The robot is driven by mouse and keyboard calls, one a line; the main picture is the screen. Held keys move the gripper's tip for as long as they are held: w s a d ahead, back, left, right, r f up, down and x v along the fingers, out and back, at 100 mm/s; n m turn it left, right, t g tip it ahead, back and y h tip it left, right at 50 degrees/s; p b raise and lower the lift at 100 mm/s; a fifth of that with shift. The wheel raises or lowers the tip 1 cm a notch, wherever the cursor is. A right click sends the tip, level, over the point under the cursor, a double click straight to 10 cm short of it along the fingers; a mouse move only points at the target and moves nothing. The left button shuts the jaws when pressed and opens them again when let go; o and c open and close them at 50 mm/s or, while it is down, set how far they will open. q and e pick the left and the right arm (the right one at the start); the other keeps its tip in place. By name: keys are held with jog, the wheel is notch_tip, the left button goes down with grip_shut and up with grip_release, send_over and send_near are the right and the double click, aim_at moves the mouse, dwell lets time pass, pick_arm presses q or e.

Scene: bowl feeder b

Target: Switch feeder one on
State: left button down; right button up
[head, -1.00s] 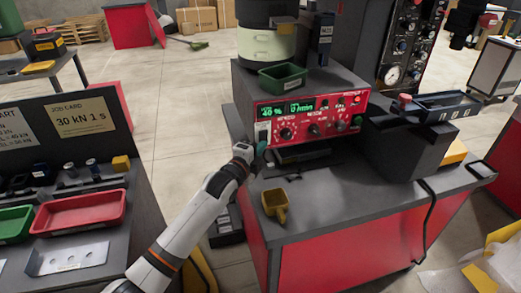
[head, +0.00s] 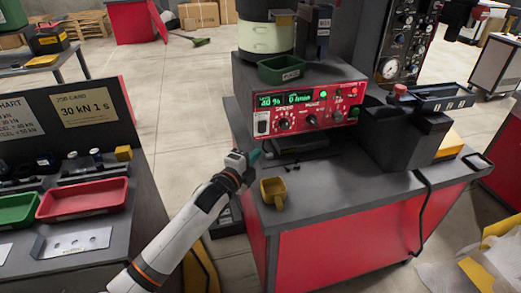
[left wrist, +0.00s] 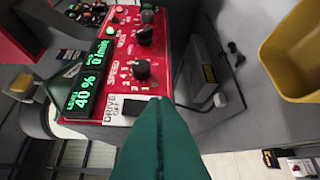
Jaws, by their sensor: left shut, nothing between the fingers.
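The feeder's control box has a red front panel (head: 308,123) with a green display (head: 285,99), which reads 40 % in the left wrist view (left wrist: 87,85). The drive rocker switch (head: 262,123) sits at the panel's left end. In the left wrist view the switch (left wrist: 133,106) is partly behind my finger. A small lamp (head: 323,95) on the panel glows green. My left gripper (head: 254,155) is shut and empty, with teal fingertips below and left of the switch, apart from it in the head view. My right gripper is not in view.
A yellow scoop-like cup (head: 274,192) stands on the grey bench top near my left gripper. A green bin (head: 281,70) sits on the control box. A dark unit with a tray (head: 440,103) stands to the right. A red tray (head: 82,200) lies on the left bench.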

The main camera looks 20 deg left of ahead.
pick_arm(q)
jog(key=v, duration=0.5)
jog(key=shift+s+f+b, duration=0.2)
jog(key=shift+s+b, duration=0.1)
jog(key=shift+s, duration=0.1)
jog(key=shift+d, duration=0.1)
jog(key=s+a+f+n+g+y, duration=0.1)
jog(key=s+f+n+g, duration=0.25)
jog(key=f, duration=0.85)
jog(key=s+a+f+n+g+y, duration=0.1)
jog(key=s+a+f+n+g, duration=0.3)
jog(key=f, duration=0.8)
jog(key=s+d+f+n+y, duration=0.15)
jog(key=s+f, duration=0.35)
jog(key=f, duration=0.7)
jog(key=s+f+n+g, duration=0.4)
jog(key=s+f, duration=0.9)
jog(key=s, duration=0.2)
jog(key=s+d+f+n+g, duration=0.1)
jog(key=s+f, duration=0.3)
jog(key=s, duration=0.7)
jog(key=s+d+f+n+g, duration=0.2)
jog(key=s+f+n+g, duration=0.1)
jog(key=s, duration=0.8)
jog(key=shift+s+d+f, duration=0.2)
jog(key=shift+s+f, duration=0.2)
jog(key=shift+f, duration=0.15)
